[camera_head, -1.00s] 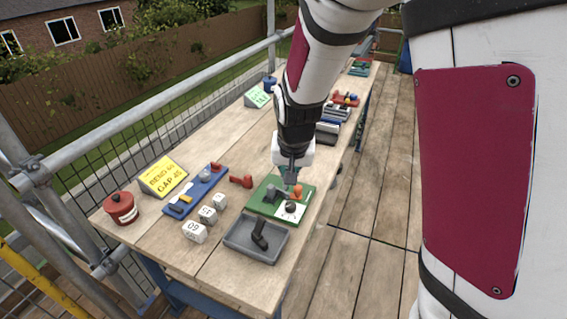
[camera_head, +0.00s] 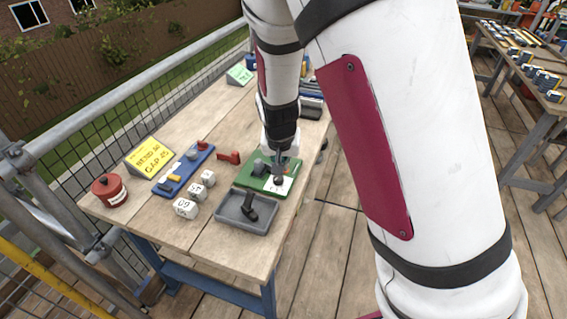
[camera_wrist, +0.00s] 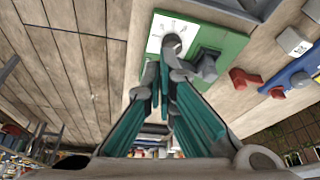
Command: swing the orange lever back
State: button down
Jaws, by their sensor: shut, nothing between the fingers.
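A green board (camera_head: 250,180) with a white dial card and grey parts lies on the wooden bench. The green board also shows in the wrist view (camera_wrist: 228,44), with the white dial (camera_wrist: 160,28), a round dark knob (camera_wrist: 172,45) and a grey block (camera_wrist: 205,64). No orange lever can be made out in either view now; my gripper covers part of the board. My gripper (camera_head: 279,167) is shut and empty, pointing down over the board. In the wrist view its fingertips (camera_wrist: 164,72) are close beside the knob; I cannot tell whether they touch anything.
A grey tray (camera_head: 229,214) with a dark handled tool lies in front of the board. A red part (camera_head: 229,157), several white numbered cubes (camera_head: 186,208), a blue rack (camera_head: 170,184), a yellow sign (camera_head: 149,154) and a red pot (camera_head: 110,190) are to the left.

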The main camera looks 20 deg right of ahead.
jog(key=x, duration=0.8)
jog(key=shift+d+f+b, duration=0.1)
jog(key=shift+f+b, duration=0.1)
jog(key=shift+b, duration=0.2)
jog(key=shift+w+d, duration=0.25)
jog(key=shift+w, duration=0.35)
jog(key=shift+w+d, duration=0.2)
jog(key=shift+w, duration=0.4)
jog(key=shift+w+d, duration=0.25)
jog(key=shift+w, duration=0.45)
jog(key=shift+d, duration=0.1)
jog(key=shift+w+d+n, duration=0.1)
jog(key=shift+w+n, duration=0.1)
jog(key=shift+n, duration=0.2)
